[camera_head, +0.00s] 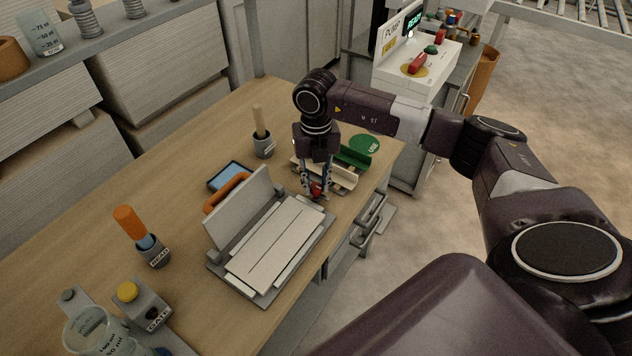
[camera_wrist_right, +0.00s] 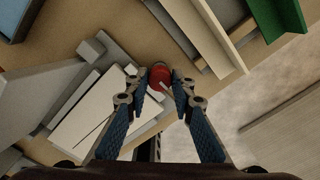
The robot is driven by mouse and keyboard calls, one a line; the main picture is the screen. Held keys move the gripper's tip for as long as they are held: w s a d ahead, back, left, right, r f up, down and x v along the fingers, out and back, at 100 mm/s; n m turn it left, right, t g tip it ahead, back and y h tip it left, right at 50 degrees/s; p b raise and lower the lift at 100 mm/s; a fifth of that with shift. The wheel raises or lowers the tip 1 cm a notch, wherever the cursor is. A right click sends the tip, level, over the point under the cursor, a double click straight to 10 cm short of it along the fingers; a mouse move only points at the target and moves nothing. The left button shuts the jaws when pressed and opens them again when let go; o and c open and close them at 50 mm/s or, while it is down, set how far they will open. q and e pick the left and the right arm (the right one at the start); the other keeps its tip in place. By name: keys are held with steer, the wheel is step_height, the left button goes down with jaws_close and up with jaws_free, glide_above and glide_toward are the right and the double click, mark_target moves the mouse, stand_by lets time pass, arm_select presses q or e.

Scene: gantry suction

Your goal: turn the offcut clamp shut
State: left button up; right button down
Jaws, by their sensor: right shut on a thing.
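The offcut clamp shows as a small red knob (camera_head: 316,189) at the far right corner of a grey press-like fixture (camera_head: 262,296) on the workbench. In the right wrist view the red knob (camera_wrist_right: 159,76) sits between the fingertips. My right gripper (camera_head: 317,190) points down over that corner and is shut on the knob, with a blue-padded finger on each side. The fingers hide part of the knob, and I cannot tell how far it is turned. White boards (camera_head: 276,238) lie on the fixture beside its raised grey plate (camera_head: 240,210). My left gripper is not in view.
Cream and green channel pieces (camera_head: 353,157) lie just behind my gripper. A grey cup with a wooden handle (camera_head: 263,147) stands further back. An orange-handled tool in a cup (camera_head: 155,254) and a yellow button box (camera_head: 143,303) are at front left. Open bench lies between.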

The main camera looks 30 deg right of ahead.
steer(key=m, duration=0.3)
steer(key=shift+m+b, duration=0.35)
steer(key=shift+m, duration=0.05)
steer(key=m, duration=0.4)
steer(key=shift+m, duration=0.3)
steer(key=m, duration=0.9)
steer(key=shift+m, duration=0.4)
steer(key=c, duration=1.7)
jaws_free()
steer(key=shift+o, duration=0.2)
